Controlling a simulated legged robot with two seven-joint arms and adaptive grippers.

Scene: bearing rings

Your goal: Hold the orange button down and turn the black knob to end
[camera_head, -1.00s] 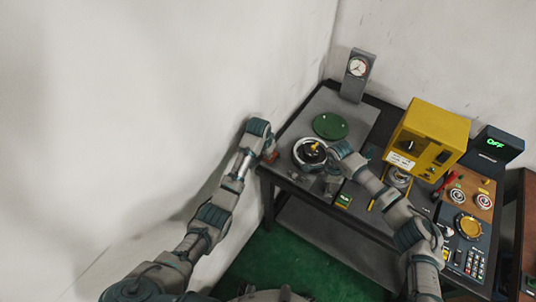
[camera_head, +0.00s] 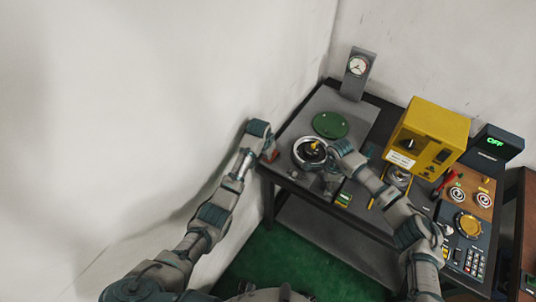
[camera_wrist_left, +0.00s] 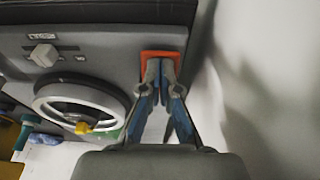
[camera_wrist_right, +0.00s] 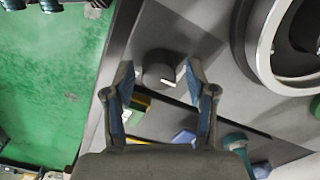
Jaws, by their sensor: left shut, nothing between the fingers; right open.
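The orange button (camera_wrist_left: 165,54) sits in the grey panel at the table's left edge. My left gripper (camera_wrist_left: 161,68) is shut and empty. Its fingertips overlap the button in the left wrist view and seem to touch it; how far it is pressed I cannot tell. The black knob (camera_wrist_right: 159,68), a short dark cylinder, shows in the right wrist view. My right gripper (camera_wrist_right: 158,76) is open, with one finger on either side of the knob in that view; I see no clear contact. In the head view my right gripper (camera_head: 329,184) hangs over the table's front edge area.
A silver ring housing (camera_head: 309,152) with a yellow part inside stands close to both grippers. A green disc (camera_head: 330,125) lies behind it. A yellow machine (camera_head: 428,138) and a control panel fill the right side. A wall borders the left.

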